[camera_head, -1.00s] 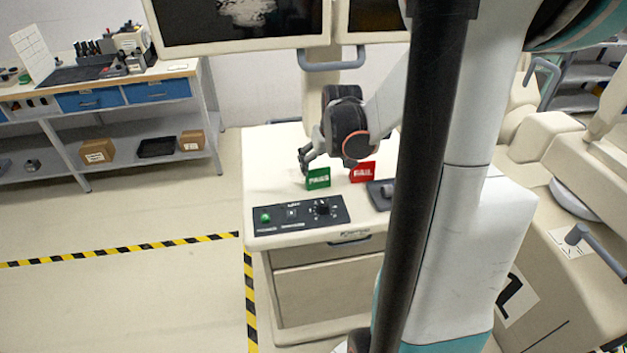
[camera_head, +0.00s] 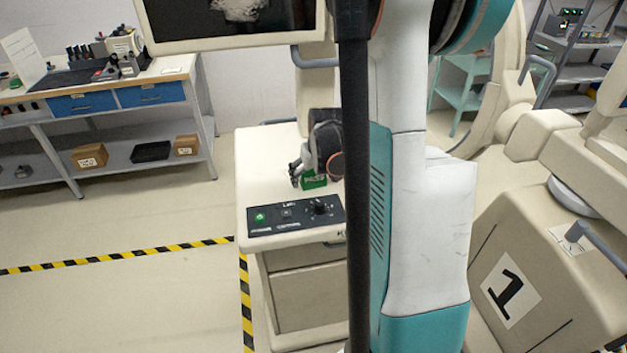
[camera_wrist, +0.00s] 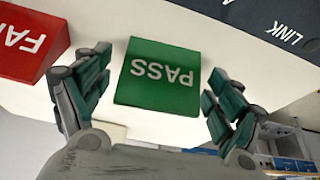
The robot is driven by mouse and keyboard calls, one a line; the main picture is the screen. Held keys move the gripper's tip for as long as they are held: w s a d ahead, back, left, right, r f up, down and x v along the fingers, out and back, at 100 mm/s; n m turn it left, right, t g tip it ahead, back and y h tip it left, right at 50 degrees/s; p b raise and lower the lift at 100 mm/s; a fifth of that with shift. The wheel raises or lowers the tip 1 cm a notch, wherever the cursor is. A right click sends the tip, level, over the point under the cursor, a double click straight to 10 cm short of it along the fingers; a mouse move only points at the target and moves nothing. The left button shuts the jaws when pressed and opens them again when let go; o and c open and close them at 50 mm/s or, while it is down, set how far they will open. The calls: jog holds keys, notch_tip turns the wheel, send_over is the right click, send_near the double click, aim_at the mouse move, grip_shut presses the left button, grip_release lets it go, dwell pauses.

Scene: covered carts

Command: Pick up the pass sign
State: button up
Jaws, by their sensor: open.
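The green pass sign (camera_head: 313,181) stands on the white top of the cart (camera_head: 262,160), behind the black control panel. In the wrist view the sign (camera_wrist: 160,76) shows upside down, with white PASS lettering, between the two open fingers of my gripper (camera_wrist: 155,100). A gap shows on each side of it, and the fingers do not appear to hold it. In the head view my gripper (camera_head: 298,172) is low over the cart top at the sign; my arm hides part of that area.
The red fail sign (camera_wrist: 30,45) stands close beside my gripper's left finger in the wrist view; my arm hides it in the head view. The control panel (camera_head: 293,215) lies at the cart's front. A monitor (camera_head: 235,20) hangs above. A workbench (camera_head: 110,95) stands at left.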

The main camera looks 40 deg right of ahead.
jog(key=c, duration=0.9)
